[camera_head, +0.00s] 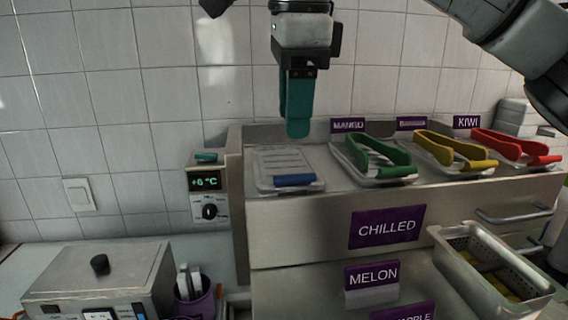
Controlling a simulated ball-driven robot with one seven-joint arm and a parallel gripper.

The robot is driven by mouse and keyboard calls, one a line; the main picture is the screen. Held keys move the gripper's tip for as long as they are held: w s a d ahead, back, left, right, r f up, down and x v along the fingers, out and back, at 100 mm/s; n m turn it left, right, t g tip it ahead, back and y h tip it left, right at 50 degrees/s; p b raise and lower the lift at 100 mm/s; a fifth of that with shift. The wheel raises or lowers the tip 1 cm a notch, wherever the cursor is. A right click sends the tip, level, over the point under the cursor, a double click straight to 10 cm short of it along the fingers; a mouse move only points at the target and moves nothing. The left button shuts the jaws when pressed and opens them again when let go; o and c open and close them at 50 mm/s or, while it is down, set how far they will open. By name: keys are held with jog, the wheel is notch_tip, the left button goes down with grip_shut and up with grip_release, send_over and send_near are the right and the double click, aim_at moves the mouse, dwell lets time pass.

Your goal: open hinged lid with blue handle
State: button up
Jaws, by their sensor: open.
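The clear hinged lid (279,160) lies flat and closed on the left end of the steel chilled counter. Its blue handle (294,180) is at the front edge of the lid. My gripper (298,130) hangs above and behind the handle, its teal fingers pointing down. The fingers overlap one another from this angle, so the gap between them is hard to see. Nothing shows in the gripper. The fingertips appear above the back of the lid, and I cannot tell the exact height.
Green tongs (378,160), yellow tongs (455,152) and red tongs (515,146) lie on lids to the right. A display with a knob (207,195) stands left of the lid. A steel tray (490,270) sticks out at the lower right. A lidded warmer (100,280) stands lower left.

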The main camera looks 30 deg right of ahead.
aim_at(290, 169)
jog(key=f, duration=0.3)
jog(key=w+f, duration=0.1)
jog(key=f, duration=0.5)
jog(key=shift+w+d+f, duration=0.15)
jog(key=shift+w+d, duration=0.1)
jog(key=shift+w, duration=0.1)
jog(key=shift+c, duration=0.4)
grip_shut()
